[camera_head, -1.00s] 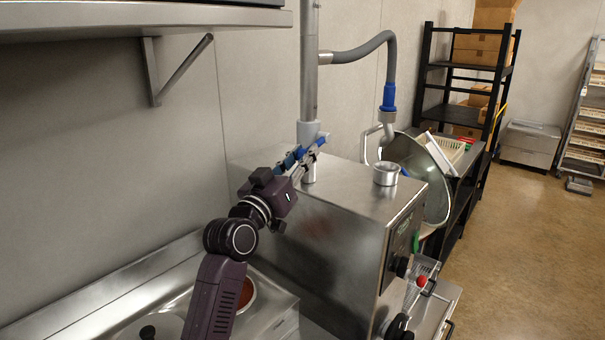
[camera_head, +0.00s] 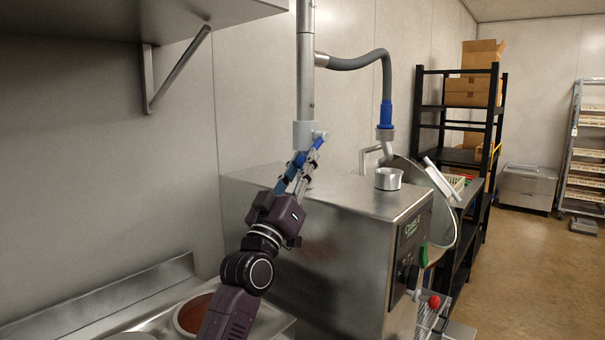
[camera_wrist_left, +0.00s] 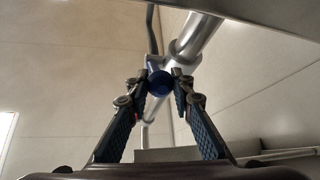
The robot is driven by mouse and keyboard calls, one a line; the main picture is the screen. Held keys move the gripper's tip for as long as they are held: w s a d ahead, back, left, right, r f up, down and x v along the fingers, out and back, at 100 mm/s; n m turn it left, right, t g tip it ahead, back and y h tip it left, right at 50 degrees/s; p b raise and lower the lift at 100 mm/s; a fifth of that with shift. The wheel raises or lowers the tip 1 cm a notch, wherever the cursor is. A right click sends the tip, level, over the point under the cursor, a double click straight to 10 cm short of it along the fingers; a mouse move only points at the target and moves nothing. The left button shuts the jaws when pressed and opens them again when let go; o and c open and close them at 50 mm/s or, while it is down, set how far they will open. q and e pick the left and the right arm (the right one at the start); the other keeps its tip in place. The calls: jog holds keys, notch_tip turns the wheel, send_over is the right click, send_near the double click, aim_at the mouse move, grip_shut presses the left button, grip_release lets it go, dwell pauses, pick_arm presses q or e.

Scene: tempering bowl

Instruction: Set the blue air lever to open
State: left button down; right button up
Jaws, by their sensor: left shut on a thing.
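The blue air lever (camera_wrist_left: 158,83) shows in the left wrist view as a round blue end between my two fingers. It belongs to the grey valve (camera_head: 305,134) on the vertical steel pipe (camera_head: 305,75), above the back of the steel machine. My left gripper (camera_head: 312,152) reaches up to the valve and is shut on the lever. In the left wrist view the gripper (camera_wrist_left: 158,88) has one finger on each side of the blue end. In the head view the fingers hide most of the lever. My right gripper is not in view.
The steel machine (camera_head: 340,225) stands just right of my left arm, with a metal cup (camera_head: 388,178) on top. A grey hose (camera_head: 365,60) with a blue collar hangs above it. A wall shelf (camera_head: 120,25) juts out at upper left. A black rack (camera_head: 460,110) stands behind.

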pick_arm(q)
jog(key=shift+f, duration=0.15)
jog(key=c, duration=1.7)
grip_release()
jog(key=shift+v, duration=3.7)
